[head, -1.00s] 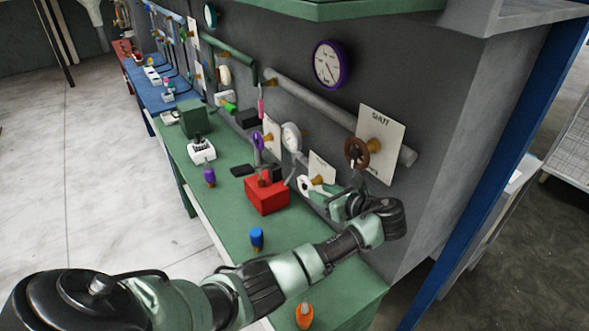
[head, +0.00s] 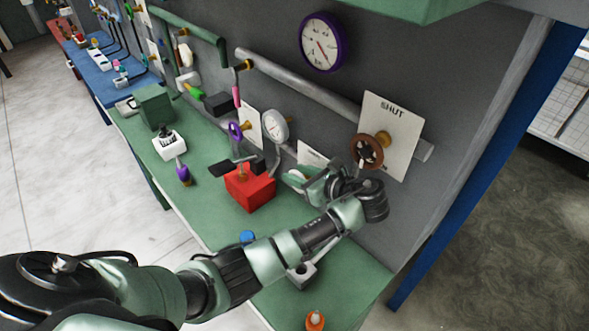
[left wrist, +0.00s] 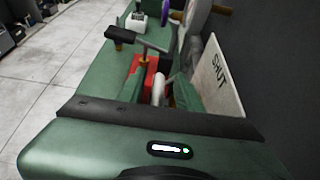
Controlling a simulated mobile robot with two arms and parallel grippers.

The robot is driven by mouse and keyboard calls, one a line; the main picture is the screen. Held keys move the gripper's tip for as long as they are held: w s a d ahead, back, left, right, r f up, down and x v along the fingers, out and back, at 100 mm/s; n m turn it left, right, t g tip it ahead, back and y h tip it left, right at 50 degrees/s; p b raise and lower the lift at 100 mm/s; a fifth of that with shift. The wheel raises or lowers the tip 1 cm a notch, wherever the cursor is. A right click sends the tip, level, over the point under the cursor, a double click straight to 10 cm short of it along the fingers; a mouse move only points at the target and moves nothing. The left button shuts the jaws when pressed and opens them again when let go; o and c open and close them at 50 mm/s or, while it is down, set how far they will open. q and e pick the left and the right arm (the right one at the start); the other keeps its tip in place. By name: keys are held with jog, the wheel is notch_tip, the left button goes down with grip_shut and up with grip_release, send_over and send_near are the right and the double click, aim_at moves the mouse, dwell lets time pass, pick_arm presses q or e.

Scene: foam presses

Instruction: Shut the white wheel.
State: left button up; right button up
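The white wheel (left wrist: 158,88) shows in the left wrist view as a narrow pale rim between the fingers of my left gripper (left wrist: 160,85). A white plate marked SHUT (left wrist: 222,75) stands right beside it. In the head view my left gripper (head: 298,182) is in front of this plate (head: 311,155) and hides most or all of the wheel. The fingers look apart, one on each side of the rim; whether they touch it I cannot tell. My right gripper is not in view.
A brown wheel (head: 366,151) on a larger SHUT plate (head: 398,112) is just right of my gripper. A red box (head: 250,190) with a dark-handled lever stands close on the left. A dial gauge (head: 275,126) and a grey pipe (head: 320,95) are on the wall behind.

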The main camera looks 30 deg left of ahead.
pick_arm(q)
jog(key=shift+s+d+r, duration=0.1)
grip_shut()
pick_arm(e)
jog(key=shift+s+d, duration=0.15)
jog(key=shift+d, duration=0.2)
